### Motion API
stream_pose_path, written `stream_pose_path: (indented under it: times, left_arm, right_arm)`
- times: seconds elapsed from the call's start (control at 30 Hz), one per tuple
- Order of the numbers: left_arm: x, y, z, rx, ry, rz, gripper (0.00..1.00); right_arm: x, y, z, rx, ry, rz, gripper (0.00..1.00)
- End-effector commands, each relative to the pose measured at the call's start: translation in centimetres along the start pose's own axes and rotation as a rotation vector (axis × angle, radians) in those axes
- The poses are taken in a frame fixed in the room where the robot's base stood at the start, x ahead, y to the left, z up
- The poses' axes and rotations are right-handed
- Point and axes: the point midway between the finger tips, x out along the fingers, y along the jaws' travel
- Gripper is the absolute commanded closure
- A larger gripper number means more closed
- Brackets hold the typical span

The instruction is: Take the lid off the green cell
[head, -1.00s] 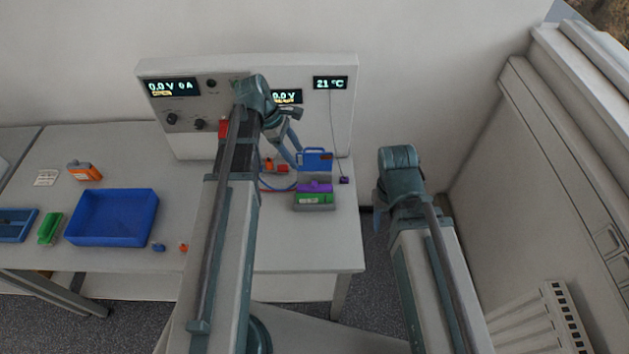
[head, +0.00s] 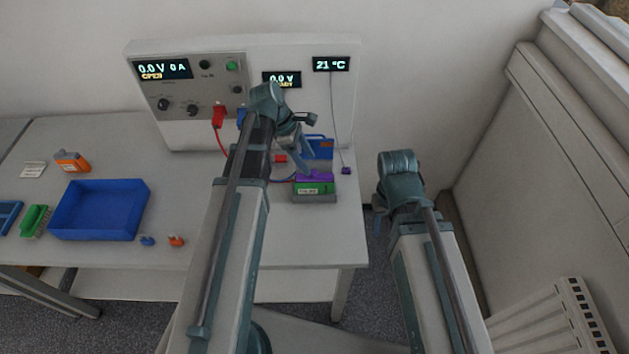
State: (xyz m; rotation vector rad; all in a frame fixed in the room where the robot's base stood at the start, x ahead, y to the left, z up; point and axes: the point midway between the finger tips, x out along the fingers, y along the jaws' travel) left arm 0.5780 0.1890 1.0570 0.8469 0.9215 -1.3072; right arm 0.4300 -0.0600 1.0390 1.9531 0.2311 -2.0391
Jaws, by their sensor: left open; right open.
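The green cell (head: 316,189) sits in a grey holder (head: 315,198) near the right end of the bench. A purple lid (head: 316,176) is on top of it. My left gripper (head: 307,143) is open and empty, just behind and above the lid. Its lower finger comes close to the lid; I cannot tell whether it touches. My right gripper (head: 384,208) hangs off to the right of the bench, apart from everything; its fingers are mostly hidden behind its wrist.
The cycler panel (head: 196,125) stands behind, with a red plug (head: 218,115) and cable. A blue case (head: 320,148) and purple sensor (head: 346,170) are near the cell. A blue tray (head: 98,232), orange bottle-like cell (head: 72,161) and small caps (head: 176,241) lie left.

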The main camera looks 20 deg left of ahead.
Motion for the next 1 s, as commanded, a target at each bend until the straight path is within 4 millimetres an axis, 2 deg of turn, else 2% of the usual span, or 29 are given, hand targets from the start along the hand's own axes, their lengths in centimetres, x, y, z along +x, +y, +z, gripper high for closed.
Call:
stream_pose_path:
  times: [0.23,0.5,0.6,0.87,1.0]
  left_arm:
    - [0.8,-0.1,0.0,0.001,0.000,0.000,0.32]
    - [4.4,-0.4,0.2,0.001,0.000,-0.001,0.32]
    - [5.2,-0.4,0.3,0.001,0.000,-0.001,0.32]
    - [5.1,-0.4,0.5,0.000,0.000,0.000,0.32]
    - [5.1,-0.4,0.5,0.000,0.000,0.000,0.58]
  right_arm:
    - [0.8,-0.1,0.0,0.000,0.000,0.000,0.50]
    - [3.9,-0.4,-0.2,0.001,0.000,0.000,0.50]
    - [4.6,-0.4,-0.3,0.002,0.000,0.000,0.50]
    - [4.4,-0.4,-0.3,0.002,0.000,0.000,0.50]
    - [4.4,-0.4,-0.3,0.002,0.000,0.000,0.50]
